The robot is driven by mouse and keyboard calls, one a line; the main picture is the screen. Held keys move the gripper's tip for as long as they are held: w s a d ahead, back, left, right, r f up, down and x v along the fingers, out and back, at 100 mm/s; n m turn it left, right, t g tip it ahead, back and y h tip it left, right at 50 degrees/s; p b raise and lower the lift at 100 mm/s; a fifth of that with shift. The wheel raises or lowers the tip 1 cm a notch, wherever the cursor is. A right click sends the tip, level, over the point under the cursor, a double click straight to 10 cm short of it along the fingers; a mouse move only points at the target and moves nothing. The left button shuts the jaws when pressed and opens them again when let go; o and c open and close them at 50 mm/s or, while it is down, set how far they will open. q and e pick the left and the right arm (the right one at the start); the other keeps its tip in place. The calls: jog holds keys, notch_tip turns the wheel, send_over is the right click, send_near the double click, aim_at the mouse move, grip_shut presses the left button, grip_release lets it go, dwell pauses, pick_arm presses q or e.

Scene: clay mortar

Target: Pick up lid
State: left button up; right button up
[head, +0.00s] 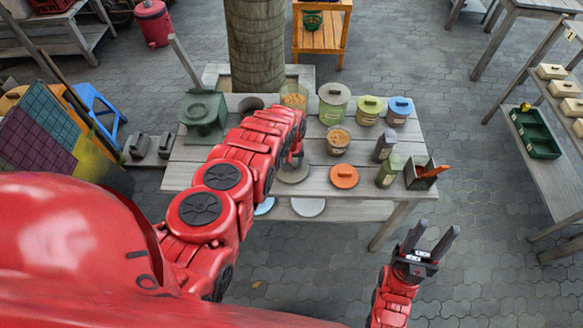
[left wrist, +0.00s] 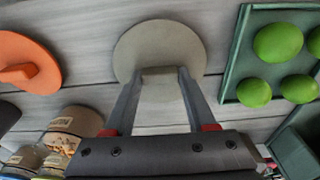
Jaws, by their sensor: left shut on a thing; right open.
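A round grey-beige lid (head: 291,175) lies flat at the middle of the table, partly hidden by my left arm. In the left wrist view the lid (left wrist: 150,45) shows its raised bar handle between the fingers. My left gripper (left wrist: 158,76) is shut on that handle; I cannot tell whether the lid is off the tabletop. An orange lid (head: 344,177) lies to the right of it, and in the left wrist view it is at the left edge (left wrist: 25,65). My right gripper (head: 431,243) is open and empty, beyond the table's front right corner.
The wooden table (head: 240,180) also holds a green canister (head: 333,103), a jar (head: 338,141), dark and green bottles, and a box with an orange tool (head: 427,173). A green tray (left wrist: 232,75) with green fruit is right of the grey lid in the wrist view.

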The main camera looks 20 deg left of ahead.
aim_at(293, 174)
pick_arm(q)
jog(key=shift+r, duration=0.1)
jog(key=shift+r+b, duration=0.6)
jog(key=shift+r, duration=0.25)
jog(key=shift+s+d+r+b, duration=0.45)
jog(key=shift+s+r+b, duration=0.2)
jog(key=shift+s+r, duration=0.1)
jog(key=shift+s+d+r, duration=0.1)
jog(key=shift+s+d, duration=0.1)
jog(key=shift+s, duration=0.05)
jog(key=s+d+r+p, duration=0.1)
jog(key=s+d+p, duration=0.6)
jog(key=s+p, duration=0.4)
jog(key=shift+s+p, duration=0.25)
jog(key=shift+p, duration=0.3)
